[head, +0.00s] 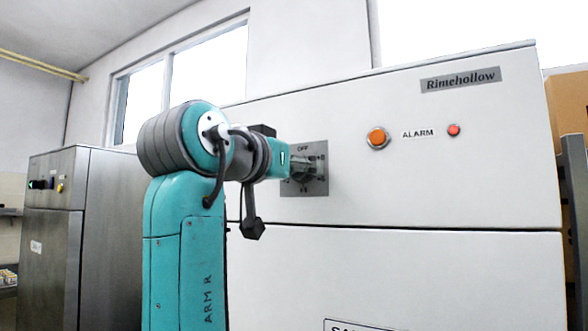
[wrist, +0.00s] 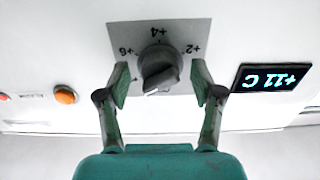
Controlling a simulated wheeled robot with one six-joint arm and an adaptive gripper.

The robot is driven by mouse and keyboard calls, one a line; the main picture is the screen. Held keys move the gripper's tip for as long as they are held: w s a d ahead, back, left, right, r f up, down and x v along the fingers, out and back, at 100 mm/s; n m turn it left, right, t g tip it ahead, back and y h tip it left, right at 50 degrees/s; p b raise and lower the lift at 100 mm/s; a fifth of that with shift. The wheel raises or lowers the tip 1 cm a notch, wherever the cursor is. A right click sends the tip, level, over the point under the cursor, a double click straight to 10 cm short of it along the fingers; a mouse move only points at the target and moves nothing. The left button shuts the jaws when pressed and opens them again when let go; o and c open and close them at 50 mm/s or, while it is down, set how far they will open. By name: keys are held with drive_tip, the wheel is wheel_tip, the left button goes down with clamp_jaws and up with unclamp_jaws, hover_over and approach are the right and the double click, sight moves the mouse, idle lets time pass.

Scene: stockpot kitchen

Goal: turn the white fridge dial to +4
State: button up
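The dial (wrist: 160,70) is a dark grey knob on a grey plate (wrist: 190,32) on the white fridge front (head: 450,180). In the wrist view the plate's labels are upside down, with +6 left, +4 top and +2 right. A pale mark shows at the knob's lower end, on the side away from +4. My gripper (wrist: 161,84) is open, with one finger on each side of the knob and visible gaps between. In the head view my gripper (head: 305,170) is in front of the plate (head: 320,187), hiding most of the knob; OFF is readable at the top.
A dark display (wrist: 272,78) reads +11 C, upside down in the wrist view. An orange button (head: 377,138) and a smaller red one (head: 454,130) flank the ALARM label. A steel cabinet (head: 50,230) stands at the left.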

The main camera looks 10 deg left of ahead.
drive_tip(key=c, duration=1)
drive_tip(key=shift+m, duration=0.3)
drive_tip(key=m, duration=1.1)
drive_tip(key=shift+a+m, duration=0.1)
drive_tip(key=shift+m, duration=0.3)
drive_tip(key=m, duration=0.5)
drive_tip(key=shift+r, duration=0.1)
drive_tip(key=m, duration=0.6)
drive_tip(key=shift+m, duration=0.3)
